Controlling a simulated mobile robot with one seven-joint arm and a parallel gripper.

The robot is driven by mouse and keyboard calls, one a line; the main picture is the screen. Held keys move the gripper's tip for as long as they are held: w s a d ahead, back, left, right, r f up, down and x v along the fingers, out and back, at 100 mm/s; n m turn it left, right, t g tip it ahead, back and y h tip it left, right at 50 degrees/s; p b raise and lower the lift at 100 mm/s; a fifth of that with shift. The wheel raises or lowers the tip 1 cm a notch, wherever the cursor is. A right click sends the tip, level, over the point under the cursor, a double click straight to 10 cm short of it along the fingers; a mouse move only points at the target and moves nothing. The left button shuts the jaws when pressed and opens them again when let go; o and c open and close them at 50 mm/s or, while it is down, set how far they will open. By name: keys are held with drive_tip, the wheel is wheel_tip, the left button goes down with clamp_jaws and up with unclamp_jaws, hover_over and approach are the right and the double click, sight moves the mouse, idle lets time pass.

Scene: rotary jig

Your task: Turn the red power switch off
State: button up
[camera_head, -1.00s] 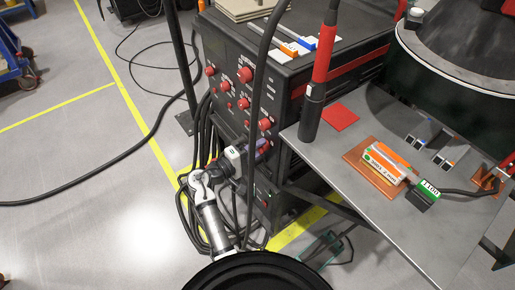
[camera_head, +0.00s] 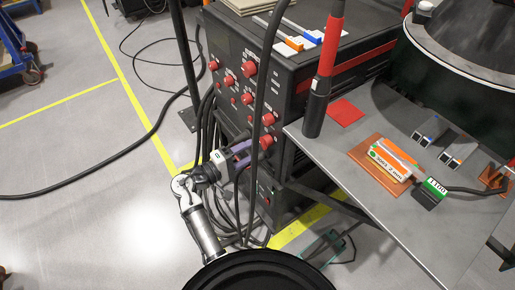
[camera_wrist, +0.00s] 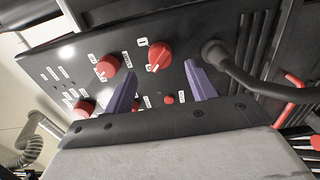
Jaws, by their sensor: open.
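The black power-source cabinet (camera_head: 222,50) carries several red knobs on its front panel. In the wrist view a red rotary knob (camera_wrist: 160,57) with a white pointer mark sits just beyond the space between my fingertips, with a small white label above it. I cannot read its label well enough to tell for sure that it is the power switch. My gripper (camera_wrist: 161,88) is open and empty, its purple fingers apart and facing the panel. In the head view my gripper (camera_head: 243,152) is at the lower front of the cabinet, close to a low red knob (camera_head: 267,142).
Another red knob (camera_wrist: 107,66) and a small red button (camera_wrist: 168,99) are close to my fingers. A thick black cable (camera_wrist: 245,80) plugs in to the right. A grey table (camera_head: 400,225) stands right of the cabinet. The floor (camera_head: 90,210) at left is mostly clear.

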drive_tip(key=b+v, duration=0.1)
drive_tip(key=v, duration=0.7)
drive_tip(key=shift+a, duration=0.15)
